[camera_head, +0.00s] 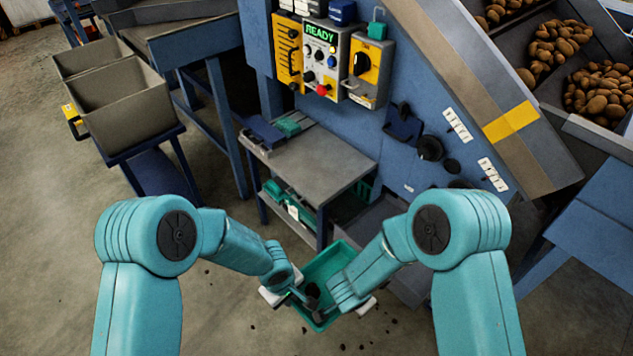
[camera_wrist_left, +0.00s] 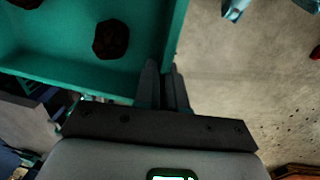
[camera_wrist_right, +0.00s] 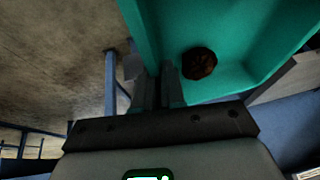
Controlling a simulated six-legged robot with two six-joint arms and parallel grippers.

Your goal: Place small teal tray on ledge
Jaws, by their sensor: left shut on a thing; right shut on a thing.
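The small teal tray (camera_head: 343,252) is held out in front of me, above the floor. It also shows in the left wrist view (camera_wrist_left: 60,70) and in the right wrist view (camera_wrist_right: 240,40). Brown lumps like potatoes (camera_wrist_left: 111,39) lie inside, one also in the right wrist view (camera_wrist_right: 199,63). My left gripper (camera_head: 294,290) is shut on the tray's wall on the left side. My right gripper (camera_head: 345,300) is shut on its wall on the right side. A grey-topped stand (camera_head: 310,160), perhaps the ledge, is beyond the tray, apart from it.
Blue and teal items (camera_head: 287,126) sit at the stand's back left; its front top is clear. Teal trays (camera_head: 283,195) fill its lower shelf. A control panel (camera_head: 320,60) reads READY. Grey bins (camera_head: 125,105) stand left. Potatoes (camera_head: 600,92) lie in the grader. Dark bits litter the floor.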

